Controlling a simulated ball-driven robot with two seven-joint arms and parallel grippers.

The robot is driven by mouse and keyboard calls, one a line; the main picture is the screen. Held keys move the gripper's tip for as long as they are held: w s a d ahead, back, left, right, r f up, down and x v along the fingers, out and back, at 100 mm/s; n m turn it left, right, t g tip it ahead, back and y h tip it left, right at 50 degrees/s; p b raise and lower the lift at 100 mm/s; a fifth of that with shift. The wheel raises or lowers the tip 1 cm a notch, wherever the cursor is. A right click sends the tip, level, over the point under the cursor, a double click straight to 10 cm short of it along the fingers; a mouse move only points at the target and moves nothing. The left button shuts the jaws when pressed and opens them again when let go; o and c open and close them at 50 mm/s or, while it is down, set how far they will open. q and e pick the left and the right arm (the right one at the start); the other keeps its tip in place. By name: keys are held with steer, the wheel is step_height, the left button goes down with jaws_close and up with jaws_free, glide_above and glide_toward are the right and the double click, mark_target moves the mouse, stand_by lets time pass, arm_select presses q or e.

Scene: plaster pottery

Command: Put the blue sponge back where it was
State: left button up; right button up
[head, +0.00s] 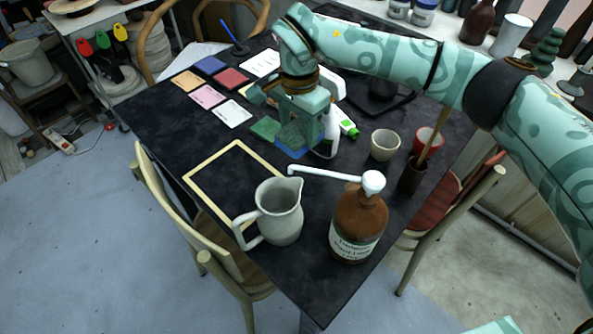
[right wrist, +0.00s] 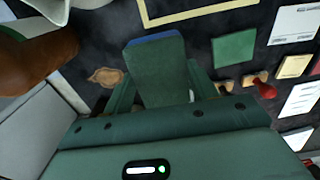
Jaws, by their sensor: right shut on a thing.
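The blue sponge (head: 291,154) is under my right gripper (head: 302,128) in the head view, with a strip of blue showing below the fingers. In the right wrist view the sponge (right wrist: 157,70) shows a dark green face and a blue far edge, between the two fingers of my right gripper (right wrist: 160,92). The gripper is shut on it. Whether the sponge touches the table is hard to tell. A pale-yellow frame outline (head: 193,181) lies on the black table left of the sponge. My left gripper is not in view.
A grey pitcher (head: 279,213) and a brown pump bottle (head: 358,226) stand at the front. A white spray bottle (head: 331,130) is close right of the gripper, with a small cup (head: 385,144) beyond. A green square (head: 265,128) and several coloured cards lie to the left.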

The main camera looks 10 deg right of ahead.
step_height(320, 180, down, 7)
steer(key=shift+f+b, duration=0.1)
steer(key=shift+b, duration=1)
step_height(320, 180, down, 3)
steer(key=shift+f+b, duration=0.2)
steer(key=shift+b, duration=0.45)
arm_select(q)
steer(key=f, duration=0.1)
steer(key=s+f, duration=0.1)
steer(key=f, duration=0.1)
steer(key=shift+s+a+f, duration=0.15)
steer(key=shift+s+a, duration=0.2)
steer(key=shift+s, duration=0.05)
arm_select(e)
steer(key=shift+r, duration=0.1)
steer(key=o, duration=0.9)
arm_select(q)
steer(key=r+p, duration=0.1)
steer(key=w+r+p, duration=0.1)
steer(key=p, duration=0.1)
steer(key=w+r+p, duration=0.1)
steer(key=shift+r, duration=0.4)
arm_select(e)
step_height(320, 180, up, 12)
steer(key=shift+r, duration=0.1)
